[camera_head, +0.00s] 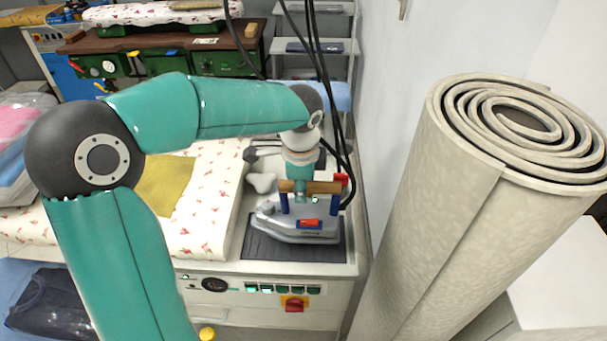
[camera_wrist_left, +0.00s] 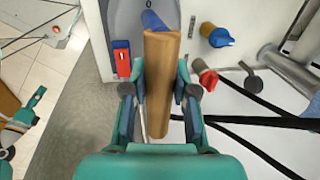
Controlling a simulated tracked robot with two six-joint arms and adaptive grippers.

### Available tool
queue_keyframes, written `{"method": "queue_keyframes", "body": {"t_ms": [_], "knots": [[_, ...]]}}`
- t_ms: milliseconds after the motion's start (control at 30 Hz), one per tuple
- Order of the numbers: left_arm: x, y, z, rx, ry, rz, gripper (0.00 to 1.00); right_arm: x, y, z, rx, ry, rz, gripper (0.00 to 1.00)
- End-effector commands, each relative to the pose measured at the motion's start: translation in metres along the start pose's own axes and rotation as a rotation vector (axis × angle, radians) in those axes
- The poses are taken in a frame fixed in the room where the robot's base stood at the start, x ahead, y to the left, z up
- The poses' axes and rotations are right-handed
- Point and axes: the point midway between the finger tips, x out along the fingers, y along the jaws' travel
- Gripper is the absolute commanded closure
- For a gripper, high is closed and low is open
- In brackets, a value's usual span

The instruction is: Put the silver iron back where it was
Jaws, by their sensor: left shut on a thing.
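The silver iron (camera_head: 292,229) has a wooden handle, blue handle posts and a red switch. It is over the dark grey rest pad (camera_head: 262,250) at the right end of the ironing table, roughly level. I cannot tell whether its sole touches the pad. My left gripper (camera_head: 301,183) comes down from above and is shut on the wooden handle. In the left wrist view the handle (camera_wrist_left: 160,95) lies between the two fingers, with part of the grey iron body (camera_wrist_left: 127,14) beyond it.
The ironing table has a flowered cover (camera_head: 215,195) with a yellow cloth (camera_head: 165,187) on it. Black cables hang behind the iron. A control panel (camera_head: 270,288) is on the table front. A large beige roll (camera_head: 440,220) stands to the right, close to the table.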

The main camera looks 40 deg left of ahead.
Motion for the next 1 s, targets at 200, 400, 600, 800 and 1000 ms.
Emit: {"method": "queue_keyframes", "body": {"t_ms": [200, 400, 600, 800, 1000], "knots": [[0.004, -0.002, 0.000, -0.003, 0.005, -0.010, 1.00, -0.001, 0.000, 0.000, 0.000, 0.000, 0.000, 0.30], [0.025, 0.003, 0.000, -0.002, 0.003, -0.007, 1.00, 0.000, 0.000, 0.000, 0.000, 0.000, 0.000, 0.30], [0.041, 0.006, 0.000, -0.002, 0.004, -0.008, 1.00, 0.001, 0.000, 0.000, 0.000, 0.000, 0.000, 0.30], [0.042, 0.006, -0.001, -0.002, 0.006, -0.010, 1.00, 0.001, 0.000, 0.000, 0.000, 0.000, 0.000, 0.30], [0.046, 0.009, -0.001, 0.000, 0.001, 0.001, 0.51, 0.001, 0.001, 0.000, 0.000, 0.000, 0.000, 0.30]]}}
